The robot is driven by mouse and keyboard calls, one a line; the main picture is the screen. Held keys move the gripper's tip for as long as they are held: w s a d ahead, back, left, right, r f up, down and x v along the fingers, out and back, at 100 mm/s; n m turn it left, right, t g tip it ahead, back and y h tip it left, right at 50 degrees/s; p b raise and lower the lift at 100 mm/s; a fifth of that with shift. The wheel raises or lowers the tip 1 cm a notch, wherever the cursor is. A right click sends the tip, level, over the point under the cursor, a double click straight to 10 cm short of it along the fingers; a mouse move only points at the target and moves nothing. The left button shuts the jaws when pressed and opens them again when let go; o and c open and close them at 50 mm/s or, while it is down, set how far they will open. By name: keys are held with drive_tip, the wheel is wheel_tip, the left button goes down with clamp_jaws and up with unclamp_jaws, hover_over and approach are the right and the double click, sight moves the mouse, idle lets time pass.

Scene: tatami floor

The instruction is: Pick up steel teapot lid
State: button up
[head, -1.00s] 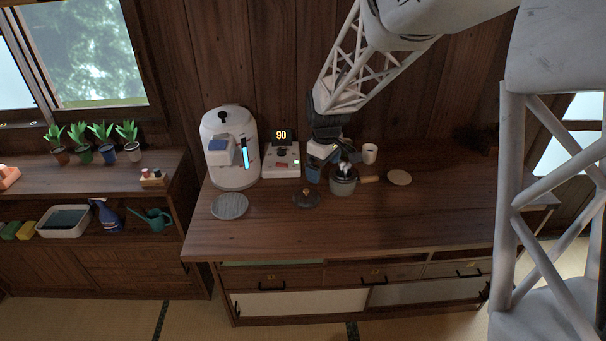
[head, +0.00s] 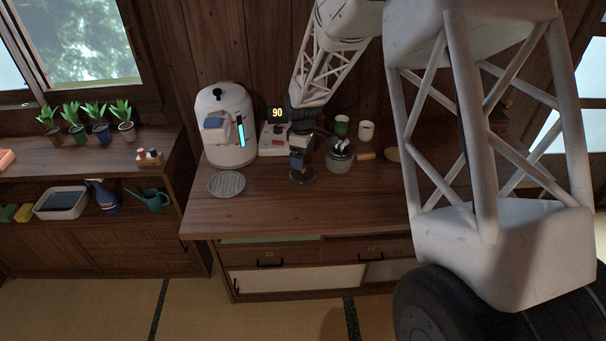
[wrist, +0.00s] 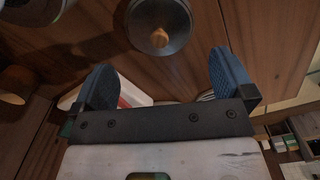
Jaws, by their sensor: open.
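The steel teapot lid (wrist: 150,42) is a dark grey disc with a small brown knob, lying on the wooden counter. In the head view the lid (head: 303,179) is partly hidden behind my gripper (head: 299,164), which hangs over it. In the wrist view my gripper (wrist: 163,82) is open and empty. Its two blue-padded fingers are wide apart, and the knob shows beyond the gap between them. The grey pot (head: 340,161) with a wooden handle stands just right of the lid, with something white at its open top.
A white machine (head: 228,145) and a device reading 90 (head: 275,139) stand at the back left. A green cup (head: 341,126) and a white cup (head: 366,131) stand behind the pot. A round grey disc (head: 227,183) lies left. The counter's front strip is clear.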

sight(303, 172)
drive_tip(key=shift+f, duration=1.3)
drive_tip(key=shift+f, duration=0.15)
drive_tip(key=shift+f, duration=2.45)
drive_tip(key=c, duration=0.5)
